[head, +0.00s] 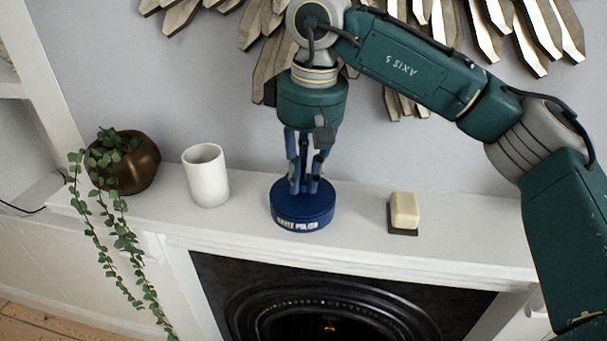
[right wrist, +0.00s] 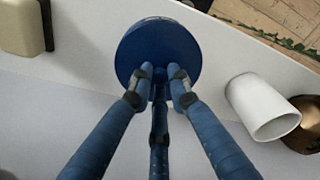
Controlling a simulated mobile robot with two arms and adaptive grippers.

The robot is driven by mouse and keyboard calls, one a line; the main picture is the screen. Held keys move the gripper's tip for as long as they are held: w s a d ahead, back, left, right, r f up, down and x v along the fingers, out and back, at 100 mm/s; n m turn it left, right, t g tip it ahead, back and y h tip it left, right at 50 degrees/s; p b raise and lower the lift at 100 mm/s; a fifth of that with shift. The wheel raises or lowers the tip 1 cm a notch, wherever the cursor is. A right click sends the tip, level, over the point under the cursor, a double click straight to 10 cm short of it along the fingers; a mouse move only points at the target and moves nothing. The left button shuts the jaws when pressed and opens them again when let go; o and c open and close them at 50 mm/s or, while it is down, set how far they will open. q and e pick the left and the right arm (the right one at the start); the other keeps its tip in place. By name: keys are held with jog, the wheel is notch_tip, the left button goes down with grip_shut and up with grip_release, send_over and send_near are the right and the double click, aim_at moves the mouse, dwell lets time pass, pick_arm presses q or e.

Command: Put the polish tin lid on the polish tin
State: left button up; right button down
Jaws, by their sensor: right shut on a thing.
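The blue polish tin (head: 303,224), with pale lettering on its side, stands upright on the white mantel shelf. The round blue polish tin lid (head: 280,196) is at the top of the tin, level as far as I can see. Its top also shows in the right wrist view (right wrist: 155,42). My right gripper (head: 307,189) points straight down, its fingers shut on the lid's small central knob (right wrist: 159,90). The fingers mostly hide the knob. I cannot tell whether a thin gap is left between lid and tin. My left gripper is not in view.
A white cup (head: 206,178) and a brown pot (head: 138,165) with a trailing plant stand to the left. A cream bar (head: 405,210) on a dark base (head: 403,232) lies to the right. The shelf's front edge is close before the tin; a metal wall ornament (head: 180,14) hangs behind.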

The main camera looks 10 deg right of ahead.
jog(key=shift+f, duration=0.15)
jog(key=c, duration=1.6)
grip_release()
jog(key=shift+o, duration=0.2)
notch_tip(320, 180, up, 7)
jog(key=p, duration=0.5)
jog(key=shift+p, duration=0.3)
